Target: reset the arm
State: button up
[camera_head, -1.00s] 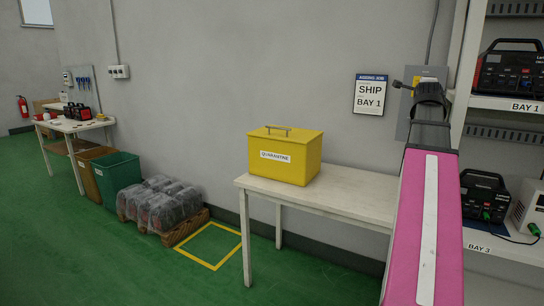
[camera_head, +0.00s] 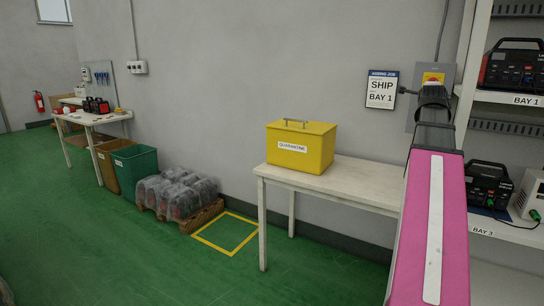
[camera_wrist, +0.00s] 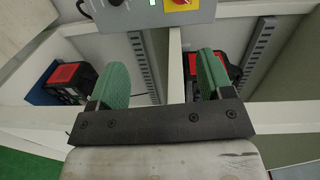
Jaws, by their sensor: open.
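My arm, with a pink and white cover, rises on the right of the head view. In the wrist view my gripper (camera_wrist: 162,80) shows two green-padded fingers held well apart, with nothing between them. Beyond the fingers is a grey control box (camera_wrist: 150,12) with a yellow and red switch at the top. The same box shows in the head view (camera_head: 433,78), on the wall just behind my arm's end. The fingertips look apart from it.
A white table (camera_head: 345,180) bearing a yellow quarantine box (camera_head: 300,147) stands left of my arm. Shelving (camera_head: 510,115) with power units is close on the right. Wrapped goods on a pallet (camera_head: 180,195) and a green bin (camera_head: 135,163) stand farther left. Green floor between is clear.

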jog(key=w+a+f+n+g+y, duration=0.15)
jog(key=a+f+n, duration=0.25)
jog(key=a+f, duration=0.55)
jog(key=a+f+n+g+y, duration=0.3)
jog(key=a+f+n, duration=0.1)
jog(key=f, duration=1.1)
jog(key=a+f+n+g+y, duration=0.2)
jog(key=a+f+n, duration=0.3)
jog(key=f, duration=0.7)
jog(key=s+a+f+n+g, duration=0.2)
jog(key=s+a+f+n, duration=0.1)
jog(key=s+a+f, duration=0.3)
jog(key=s+a+f+n+g+y, duration=0.1)
jog(key=s+a+f+n+g, duration=0.2)
jog(key=s+a+f, duration=0.3)
jog(key=s+a+f+n+g+y, duration=0.1)
jog(key=s+a+f+n+g, duration=0.2)
jog(key=a+f, duration=0.4)
notch_tip(320, 180, down, 7)
jog(key=s+n, duration=0.1)
jog(key=s, duration=0.1)
jog(key=shift+s+a+r+n, duration=0.15)
jog(key=shift+s+a+n, duration=0.15)
jog(key=shift+s, duration=0.1)
